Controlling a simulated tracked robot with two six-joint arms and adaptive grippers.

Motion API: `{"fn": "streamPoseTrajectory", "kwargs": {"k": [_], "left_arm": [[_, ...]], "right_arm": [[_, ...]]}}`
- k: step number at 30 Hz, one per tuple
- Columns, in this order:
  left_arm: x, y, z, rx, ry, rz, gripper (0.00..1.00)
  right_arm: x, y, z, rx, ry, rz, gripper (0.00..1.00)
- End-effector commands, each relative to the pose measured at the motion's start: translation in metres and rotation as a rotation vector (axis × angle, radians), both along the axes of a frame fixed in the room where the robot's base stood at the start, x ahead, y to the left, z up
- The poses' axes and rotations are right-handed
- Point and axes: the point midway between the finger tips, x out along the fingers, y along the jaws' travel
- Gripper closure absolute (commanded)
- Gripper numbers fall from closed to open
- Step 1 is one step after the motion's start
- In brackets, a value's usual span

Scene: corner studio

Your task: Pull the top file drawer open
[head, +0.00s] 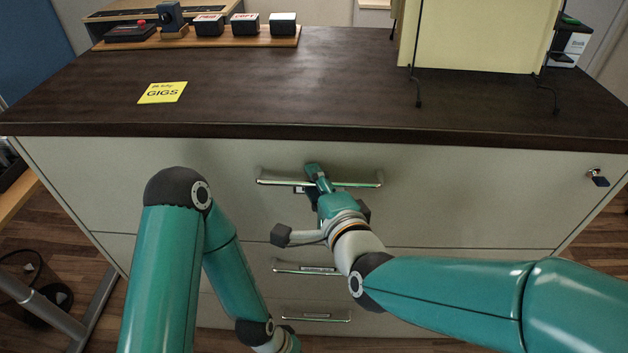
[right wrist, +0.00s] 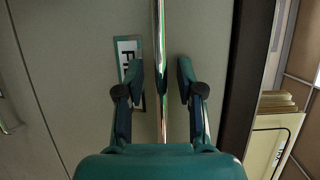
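The top file drawer (head: 130,180) is the wide pale front right under the dark cabinet top, and it looks closed. Its chrome bar handle (head: 275,181) runs across the middle of the front. My right gripper (head: 313,172) is at the handle. In the right wrist view the handle bar (right wrist: 159,40) passes between the two fingers of my right gripper (right wrist: 160,75), with a gap on each side. The fingers are open and not closed on the bar. My left arm hangs low in the head view, and its gripper is out of frame.
A label card (right wrist: 127,58) sits beside the handle. Lower drawers have handles (head: 308,268). A lock with a key (head: 597,178) is at the front's right. On the dark top (head: 270,90) are a yellow note (head: 162,92), a wooden tray (head: 250,42) and a yellow panel (head: 480,35).

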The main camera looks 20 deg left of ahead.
Motion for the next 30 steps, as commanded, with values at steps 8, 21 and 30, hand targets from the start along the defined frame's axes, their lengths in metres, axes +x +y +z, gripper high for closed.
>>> {"fn": "streamPoseTrajectory", "kwargs": {"k": [8,21,30], "left_arm": [[0.0,0.0,0.0001,0.0,0.0,0.0,0.6],[0.0,0.0,0.0001,0.0,0.0,0.0,0.6],[0.0,0.0,-0.0015,0.0,0.0,0.0,0.6]], "right_arm": [[0.0014,0.0008,-0.0001,0.001,-0.001,0.0,0.63],[0.001,0.0004,-0.0008,-0.001,0.002,0.0,1.0],[0.0011,-0.0007,-0.0022,-0.002,0.002,-0.002,1.0]]}}
